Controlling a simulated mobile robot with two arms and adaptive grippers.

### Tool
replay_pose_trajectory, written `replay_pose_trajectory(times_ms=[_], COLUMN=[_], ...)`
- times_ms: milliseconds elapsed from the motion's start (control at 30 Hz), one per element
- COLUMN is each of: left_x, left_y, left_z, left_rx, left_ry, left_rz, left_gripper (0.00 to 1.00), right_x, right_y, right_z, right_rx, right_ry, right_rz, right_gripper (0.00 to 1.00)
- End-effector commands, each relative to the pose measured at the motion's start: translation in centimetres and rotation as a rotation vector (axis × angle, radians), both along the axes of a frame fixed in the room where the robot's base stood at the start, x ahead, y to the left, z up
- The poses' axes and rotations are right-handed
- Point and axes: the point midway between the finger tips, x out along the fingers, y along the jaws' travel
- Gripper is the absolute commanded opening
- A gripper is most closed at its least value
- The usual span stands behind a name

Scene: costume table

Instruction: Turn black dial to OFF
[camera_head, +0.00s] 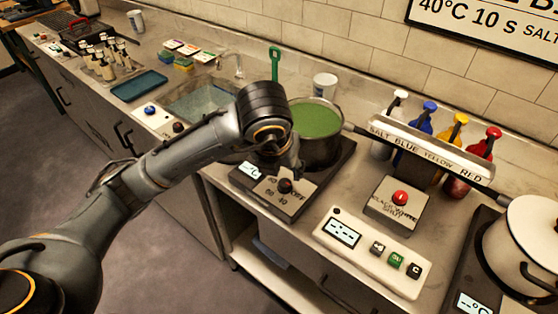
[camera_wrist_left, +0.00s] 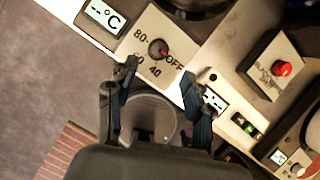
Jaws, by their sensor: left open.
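The black dial (camera_head: 285,185) sits on the front panel of the left hotplate (camera_head: 314,191), among the labels 80, 60, 40 and OFF. In the left wrist view the dial (camera_wrist_left: 157,49) shows a red mark on its side facing OFF. My left gripper (camera_wrist_left: 157,70) is open, its two dark fingers apart, with the dial beyond the gap between the fingertips; I see no contact. In the head view the left wrist hangs just above and behind the dial and hides most of the gripper. My right gripper is not in view.
A pot of green liquid (camera_head: 318,121) stands on the hotplate behind the dial. A red-button box (camera_head: 397,204) and a white control panel (camera_head: 372,247) are to the right. Several colored bottles (camera_head: 429,117) stand behind. A white pot (camera_head: 530,240) is at far right.

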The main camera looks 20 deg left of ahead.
Motion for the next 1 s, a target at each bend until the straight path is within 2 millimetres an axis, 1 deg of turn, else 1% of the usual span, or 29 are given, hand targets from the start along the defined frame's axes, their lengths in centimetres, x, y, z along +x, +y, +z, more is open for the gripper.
replay_pose_trajectory(times_ms=[33, 133, 200, 333, 867, 967, 1000], left_x=[-0.1, -0.7, -1.0, -1.4, -1.5, -1.8, -2.1], left_y=[0.2, 0.2, 0.1, 0.1, 0.0, -0.6, -1.5], left_z=[0.9, 2.0, 2.7, 3.4, 3.6, 3.3, 2.9], left_rx=[0.006, 0.006, 0.004, 0.003, 0.002, -0.019, -0.048], left_ry=[-0.008, -0.005, -0.003, -0.001, 0.002, 0.013, 0.027], left_rz=[0.0, 0.002, 0.002, 0.002, 0.002, -0.02, -0.048], left_gripper=[0.51, 0.51, 0.51, 0.51, 0.51, 0.51, 0.51], right_x=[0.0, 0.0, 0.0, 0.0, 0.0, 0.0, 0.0], right_y=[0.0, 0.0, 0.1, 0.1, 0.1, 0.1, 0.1], right_z=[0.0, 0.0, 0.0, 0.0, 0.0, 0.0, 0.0], right_rx=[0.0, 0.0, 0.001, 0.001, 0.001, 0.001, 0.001], right_ry=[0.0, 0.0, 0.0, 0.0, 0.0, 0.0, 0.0], right_rz=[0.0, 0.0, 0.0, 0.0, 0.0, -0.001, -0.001], right_gripper=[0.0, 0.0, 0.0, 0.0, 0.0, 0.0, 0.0])
